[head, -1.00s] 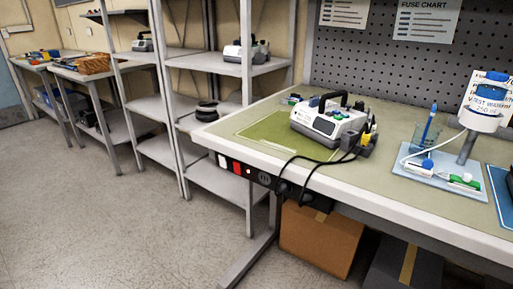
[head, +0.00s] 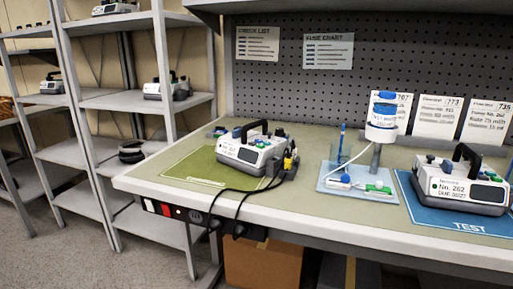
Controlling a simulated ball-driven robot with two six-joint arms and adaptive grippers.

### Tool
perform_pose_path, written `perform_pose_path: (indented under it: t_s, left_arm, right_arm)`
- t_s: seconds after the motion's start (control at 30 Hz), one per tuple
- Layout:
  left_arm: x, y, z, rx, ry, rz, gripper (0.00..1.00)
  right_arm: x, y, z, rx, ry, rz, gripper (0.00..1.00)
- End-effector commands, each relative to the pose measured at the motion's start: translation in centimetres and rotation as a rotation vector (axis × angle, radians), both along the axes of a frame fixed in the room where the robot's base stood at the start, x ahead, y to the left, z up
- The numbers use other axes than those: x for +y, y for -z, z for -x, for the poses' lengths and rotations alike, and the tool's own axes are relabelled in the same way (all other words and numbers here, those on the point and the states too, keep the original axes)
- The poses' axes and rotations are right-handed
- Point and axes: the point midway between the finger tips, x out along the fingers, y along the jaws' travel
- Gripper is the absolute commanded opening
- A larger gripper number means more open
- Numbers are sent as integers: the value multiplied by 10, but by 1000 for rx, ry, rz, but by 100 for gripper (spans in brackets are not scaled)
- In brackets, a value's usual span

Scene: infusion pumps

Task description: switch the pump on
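In the head view a white and grey infusion pump (head: 250,151) with a black handle stands on a green mat (head: 187,170) on the workbench. Black cables run from its right side down over the bench's front edge. A second pump (head: 462,186), labelled No. 262, stands on a blue mat (head: 450,220) marked TEST at the right. Whether either pump is on cannot be told. Neither of my grippers is in view.
Between the pumps a light blue tray (head: 331,184) holds a stand with a white and blue bottle (head: 383,118), and other small items. Shelves (head: 140,103) with more pumps stand at left. A cardboard box (head: 262,262) is under the bench. Floor shows at lower left.

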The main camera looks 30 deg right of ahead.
Motion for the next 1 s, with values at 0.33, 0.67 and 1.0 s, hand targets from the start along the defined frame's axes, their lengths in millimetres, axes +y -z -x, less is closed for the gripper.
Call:
perform_pose_path:
  t_s: [0.33, 0.67, 1.0]
  left_arm:
    - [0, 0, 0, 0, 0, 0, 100]
    - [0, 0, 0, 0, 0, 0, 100]
    - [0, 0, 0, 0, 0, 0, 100]
  right_arm:
    - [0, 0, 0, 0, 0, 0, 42]
    - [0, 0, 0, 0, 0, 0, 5]
    - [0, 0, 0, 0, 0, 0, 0]
